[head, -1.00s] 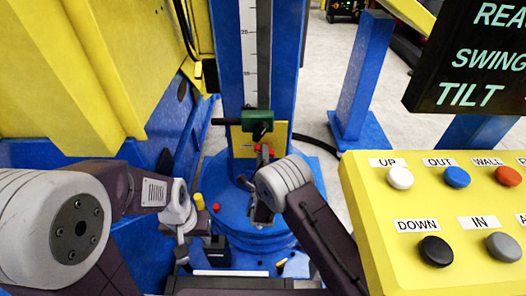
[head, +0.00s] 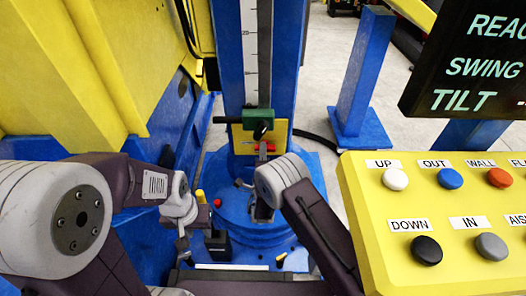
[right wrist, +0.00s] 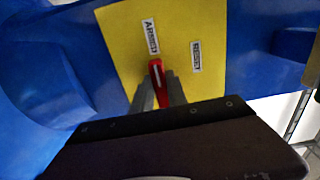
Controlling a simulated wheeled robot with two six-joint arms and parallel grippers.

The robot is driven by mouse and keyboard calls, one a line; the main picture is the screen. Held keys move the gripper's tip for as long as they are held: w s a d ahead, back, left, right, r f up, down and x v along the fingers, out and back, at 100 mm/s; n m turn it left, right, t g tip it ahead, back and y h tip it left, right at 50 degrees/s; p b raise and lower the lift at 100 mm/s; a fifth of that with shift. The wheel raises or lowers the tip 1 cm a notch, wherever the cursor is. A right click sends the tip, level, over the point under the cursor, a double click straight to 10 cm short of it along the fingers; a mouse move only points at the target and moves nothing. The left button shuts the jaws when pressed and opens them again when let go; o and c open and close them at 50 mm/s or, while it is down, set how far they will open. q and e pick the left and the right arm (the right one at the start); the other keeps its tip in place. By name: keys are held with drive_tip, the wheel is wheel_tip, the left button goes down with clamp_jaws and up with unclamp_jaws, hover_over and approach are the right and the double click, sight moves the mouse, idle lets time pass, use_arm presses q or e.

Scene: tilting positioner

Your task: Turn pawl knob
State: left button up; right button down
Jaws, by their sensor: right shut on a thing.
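The red pawl knob (right wrist: 156,76) sits on a yellow plate (right wrist: 120,45), with a white label reading ARMED above it and a second label, hard to read, to its right. My right gripper (right wrist: 157,98) is shut on the knob, one grey finger on each side. In the head view the yellow plate (head: 243,140) is low on the blue column, with a bit of red (head: 265,147) showing. My right wrist hides much of the area below it. My left gripper (head: 183,243) hangs at the left, apart from the plate; its jaw opening is unclear.
A green block (head: 256,120) with a dark bar is just above the plate on the column. A yellow button console (head: 450,200) stands close at the right, under a dark display (head: 475,65). A yellow machine body (head: 70,70) fills the left.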

drive_tip(key=shift+f, duration=0.1)
drive_tip(key=c, duration=1.3)
unclamp_jaws()
drive_tip(key=s+p, duration=0.2)
drive_tip(key=s, duration=0.7)
drive_tip(key=shift+s, duration=0.1)
